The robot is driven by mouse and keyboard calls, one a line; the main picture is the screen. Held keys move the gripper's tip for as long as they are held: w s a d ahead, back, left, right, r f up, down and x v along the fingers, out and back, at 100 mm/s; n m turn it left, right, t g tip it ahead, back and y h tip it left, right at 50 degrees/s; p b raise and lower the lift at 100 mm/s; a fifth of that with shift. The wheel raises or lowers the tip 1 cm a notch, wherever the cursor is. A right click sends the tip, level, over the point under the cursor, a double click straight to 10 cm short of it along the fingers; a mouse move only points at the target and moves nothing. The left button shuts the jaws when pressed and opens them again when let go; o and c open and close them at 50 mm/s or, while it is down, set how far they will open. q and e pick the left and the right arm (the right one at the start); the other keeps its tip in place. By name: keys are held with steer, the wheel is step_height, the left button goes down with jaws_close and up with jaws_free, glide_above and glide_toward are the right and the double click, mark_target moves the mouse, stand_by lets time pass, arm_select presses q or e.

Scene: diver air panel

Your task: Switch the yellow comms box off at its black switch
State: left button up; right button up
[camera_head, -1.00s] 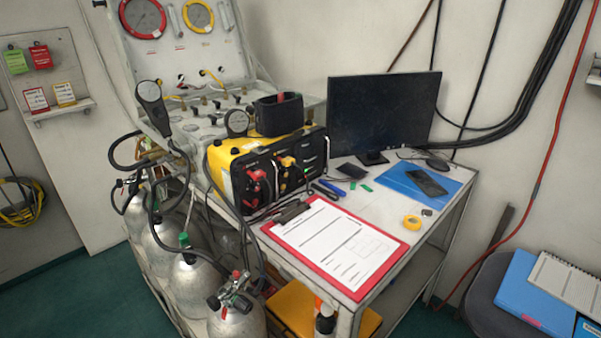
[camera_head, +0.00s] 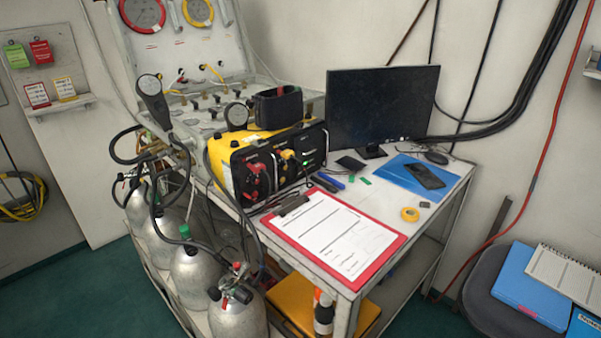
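The yellow comms box (camera_head: 222,166) sits on the table's left part, its black front panel facing me. Red fittings (camera_head: 256,178) and yellow fittings (camera_head: 289,163) stick out of the panel. A small green light (camera_head: 306,163) shows at the panel's right part. The black switch is too small to make out. A black headset-like item (camera_head: 279,108) rests on top of the box. Neither of my grippers is in view.
A monitor (camera_head: 383,104) stands behind right. Gas cylinders (camera_head: 195,275) with hoses stand left of the table (camera_head: 447,196). A grey chair (camera_head: 490,300) is at the right.

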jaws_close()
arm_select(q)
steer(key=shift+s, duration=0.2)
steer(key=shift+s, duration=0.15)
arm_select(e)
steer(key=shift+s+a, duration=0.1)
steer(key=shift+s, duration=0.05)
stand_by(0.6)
